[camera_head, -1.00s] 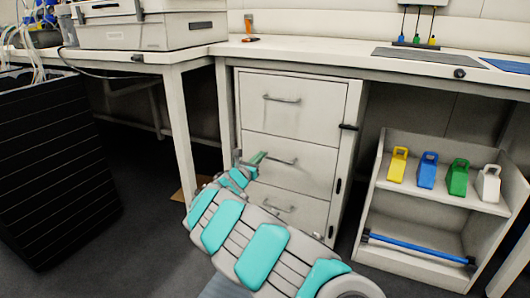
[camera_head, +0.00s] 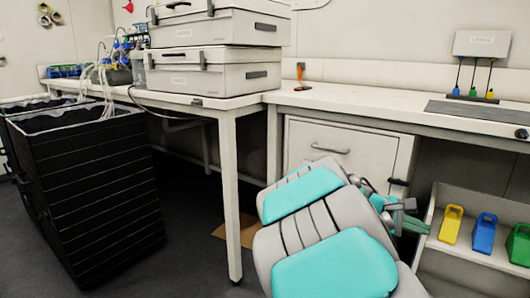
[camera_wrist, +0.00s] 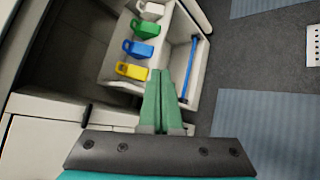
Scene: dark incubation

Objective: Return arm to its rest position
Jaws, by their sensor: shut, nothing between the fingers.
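My gripper (camera_head: 412,222) is at the end of my teal and grey arm, in front of the drawer cabinet and left of the low shelf in the head view. In the wrist view its green fingers (camera_wrist: 160,104) lie together, shut with nothing between them. Behind them in that view is the low shelf with the coloured holders. The gripper appears apart from the shelf, though the exact gap is hard to tell. My arm hides the lower part of the cabinet in the head view.
The low shelf (camera_head: 465,254) carries yellow (camera_head: 451,224), blue (camera_head: 484,233) and green (camera_head: 519,244) holders; a white one (camera_wrist: 151,10) shows in the wrist view. Black bins (camera_head: 90,190) stand at left. White cases (camera_head: 210,75) rest on the bench (camera_head: 350,108). Floor between bins and bench leg is open.

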